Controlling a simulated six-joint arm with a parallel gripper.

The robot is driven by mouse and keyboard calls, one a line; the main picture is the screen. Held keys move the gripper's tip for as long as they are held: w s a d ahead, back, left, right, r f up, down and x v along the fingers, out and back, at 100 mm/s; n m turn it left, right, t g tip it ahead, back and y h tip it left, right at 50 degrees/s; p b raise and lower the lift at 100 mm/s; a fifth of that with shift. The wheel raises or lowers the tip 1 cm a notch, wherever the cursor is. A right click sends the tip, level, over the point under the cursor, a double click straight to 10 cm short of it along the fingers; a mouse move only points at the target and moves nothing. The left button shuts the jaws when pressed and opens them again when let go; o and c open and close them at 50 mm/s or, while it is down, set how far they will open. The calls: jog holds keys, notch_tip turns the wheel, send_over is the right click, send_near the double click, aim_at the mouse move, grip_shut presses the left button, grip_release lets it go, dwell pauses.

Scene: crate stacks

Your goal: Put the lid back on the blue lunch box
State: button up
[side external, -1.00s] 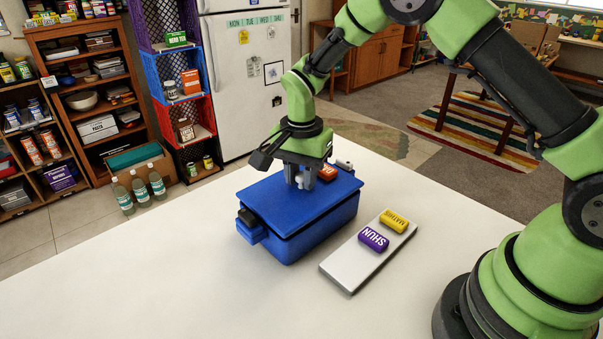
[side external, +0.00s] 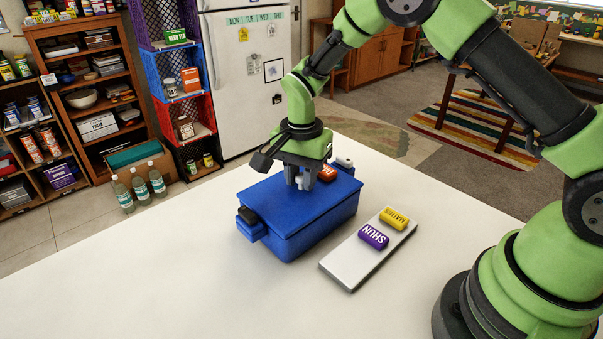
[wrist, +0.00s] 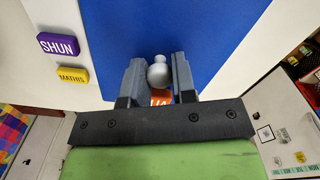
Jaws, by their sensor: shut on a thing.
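The blue lunch box (side external: 312,234) stands on the white table. Its flat blue lid (side external: 272,198) lies over the top, lined up with the rim, with no clear gap showing. My gripper (side external: 303,182) points down at the lid's middle. It is shut on the lid's grey round knob, seen between the fingers in the wrist view (wrist: 158,76). A blue block with a dark top (side external: 249,224) is at the box's left end.
A grey plate (side external: 345,268) to the right of the box holds a purple SHUN tag (side external: 373,237) and a yellow MATHIS tag (side external: 394,218). The front and left of the table are clear. Several bottles (side external: 140,188) stand beyond the far edge.

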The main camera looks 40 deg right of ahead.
dwell(0.3)
jog(key=o, duration=1.5)
jog(key=shift+r, duration=3.5)
grip_shut()
jog(key=shift+f, duration=0.25)
